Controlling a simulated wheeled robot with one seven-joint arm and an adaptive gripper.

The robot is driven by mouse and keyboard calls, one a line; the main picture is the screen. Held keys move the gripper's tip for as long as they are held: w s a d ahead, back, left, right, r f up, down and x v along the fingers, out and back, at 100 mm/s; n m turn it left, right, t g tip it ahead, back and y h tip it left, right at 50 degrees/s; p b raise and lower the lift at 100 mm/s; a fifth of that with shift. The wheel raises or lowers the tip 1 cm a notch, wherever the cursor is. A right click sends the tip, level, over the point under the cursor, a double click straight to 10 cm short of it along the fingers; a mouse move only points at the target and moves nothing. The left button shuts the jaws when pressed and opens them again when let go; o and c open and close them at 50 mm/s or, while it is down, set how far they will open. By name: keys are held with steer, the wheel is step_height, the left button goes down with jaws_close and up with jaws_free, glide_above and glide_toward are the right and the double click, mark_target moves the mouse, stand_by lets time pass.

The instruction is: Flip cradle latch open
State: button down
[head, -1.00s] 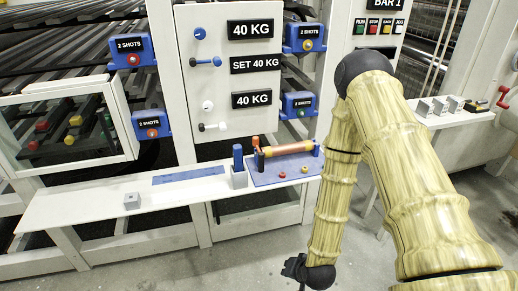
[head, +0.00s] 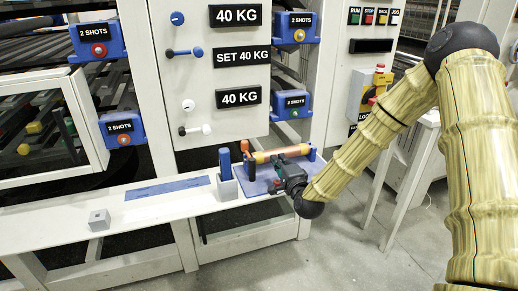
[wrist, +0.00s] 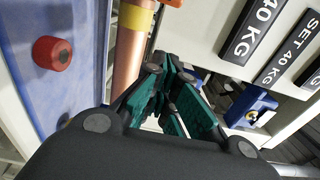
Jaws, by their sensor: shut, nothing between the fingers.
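The cradle (head: 312,154) has blue end posts on a blue plate and bears a copper roller (head: 270,155) with an orange-yellow end. The roller also shows in the wrist view (wrist: 129,60). A small orange-red piece (head: 244,146) with a dark upright piece (head: 250,166) below it is at the cradle's left end. I cannot tell for certain which part is the latch. My gripper (head: 280,170) is in front of the roller, right of that orange piece. In the wrist view its teal-padded fingers (wrist: 165,88) are shut and empty, close beside the roller. Contact cannot be told.
A red knob (wrist: 52,53) stands on the blue plate. A blue cylinder in a grey holder (head: 227,188) stands left of the cradle. A grey block (head: 99,220) sits on the white shelf (head: 60,222). The panel with weight labels (head: 212,75) rises behind. Floor in front is free.

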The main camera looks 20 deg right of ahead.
mark_target(258, 153)
steer(key=w, duration=1)
steer(key=shift+w+a+f+b, duration=0.15)
steer(key=shift+a+b, duration=0.1)
steer(key=shift+b, duration=0.05)
steer(key=shift+w+a, duration=0.15)
steer(key=shift+a, duration=0.85)
steer(key=shift+w+a, duration=0.2)
steer(key=shift+a, duration=0.75)
